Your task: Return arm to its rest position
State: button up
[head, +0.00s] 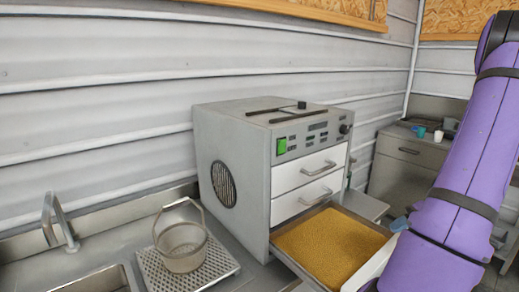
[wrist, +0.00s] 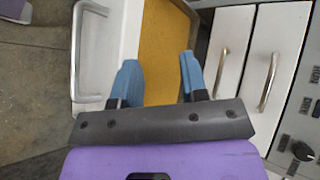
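My purple arm (head: 465,165) reaches down along the right side of the head view. My gripper (wrist: 158,64) shows in the wrist view with its two blue fingers apart and nothing between them. Behind the fingers is the pulled-out bottom drawer (wrist: 118,40) with its metal handle (wrist: 80,60) to their left. I cannot tell whether a finger touches the drawer. In the head view a blue finger part (head: 398,224) shows by the drawer's right corner; the rest of the gripper is hidden.
The grey hopper cabinet (head: 235,165) has two shut white drawers (head: 305,172) above the open one, which holds golden granules (head: 330,245). A basket (head: 182,247) stands on a perforated tray (head: 215,262) beside a sink (head: 95,284). A side counter (head: 410,150) with small cups stands behind my arm.

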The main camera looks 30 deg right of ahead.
jog(key=w+a+r+n+g+h, duration=0.3)
jog(key=w+a+r, duration=0.3)
jog(key=a+r, duration=0.25)
jog(key=w+a+r+n+g+h, duration=0.25)
jog(key=w+a+r, duration=0.25)
jog(key=a+r, duration=0.3)
jog(key=s+a+r+n+t+h, duration=0.2)
jog(key=s+a+r, duration=0.1)
jog(key=a, duration=0.6)
jog(key=s+a+r+n+t+h, duration=0.1)
jog(key=s+a+r+t+h, duration=0.1)
jog(key=a+r, duration=0.4)
jog(key=shift+s+a+n, duration=0.35)
jog(key=shift+s+a, duration=0.05)
jog(key=shift+a, duration=0.95)
jog(key=shift+d, duration=0.1)
